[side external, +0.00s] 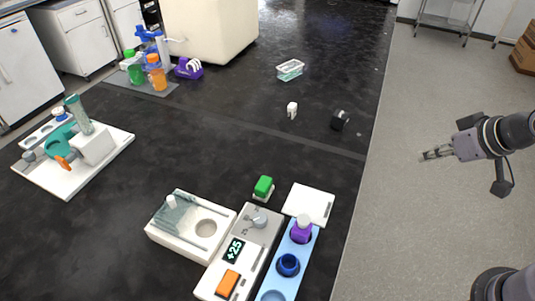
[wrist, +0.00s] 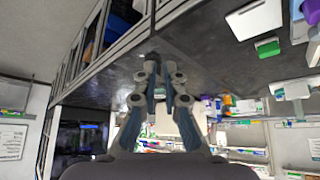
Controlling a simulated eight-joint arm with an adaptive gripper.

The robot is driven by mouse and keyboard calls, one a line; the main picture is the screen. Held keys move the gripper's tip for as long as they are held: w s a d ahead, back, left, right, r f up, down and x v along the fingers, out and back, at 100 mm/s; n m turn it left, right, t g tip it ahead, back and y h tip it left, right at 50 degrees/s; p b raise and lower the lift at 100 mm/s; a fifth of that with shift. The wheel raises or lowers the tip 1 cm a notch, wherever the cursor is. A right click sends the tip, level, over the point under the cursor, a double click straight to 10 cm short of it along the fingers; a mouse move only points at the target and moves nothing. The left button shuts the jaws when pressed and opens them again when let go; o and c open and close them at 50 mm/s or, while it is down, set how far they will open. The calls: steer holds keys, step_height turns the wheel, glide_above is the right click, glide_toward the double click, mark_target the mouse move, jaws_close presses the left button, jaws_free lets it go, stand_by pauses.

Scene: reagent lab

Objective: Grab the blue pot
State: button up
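The blue pot (side external: 288,265) is a small, round, dark blue pot. It sits in a light blue rack (side external: 304,250) at the front of the bench in the side external view. A purple pot (side external: 301,230) with a pale lid sits in the same rack just behind it. My gripper (side external: 425,157) is off the bench to the right, over the floor and far from the pot. In the wrist view its two fingers (wrist: 158,68) stand apart with nothing between them. I cannot make out the blue pot clearly in the wrist view.
A white device with a "+25" display (side external: 234,250), a white plate (side external: 310,204) and a green-topped block (side external: 264,187) stand close to the rack. A black object (side external: 339,120) lies near the bench's right edge. Orange and green bottles stand at the back left.

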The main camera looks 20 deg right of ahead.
steer(key=o, duration=0.7)
steer(key=m+g, duration=0.7)
steer(key=m, duration=0.2)
glide_above(289, 259)
steer(key=s, duration=0.2)
step_height(289, 259, down, 3)
steer(key=shift+w+a+f, duration=0.1)
steer(key=shift+w+f, duration=0.05)
steer(key=shift+f, duration=1.5)
steer(key=shift+w+a+f, duration=0.1)
steer(key=shift+w+f, duration=0.05)
steer(key=shift+f, duration=1.55)
steer(key=shift+w+a+f, duration=0.1)
steer(key=shift+w+f, duration=0.05)
steer(key=shift+f, duration=1.5)
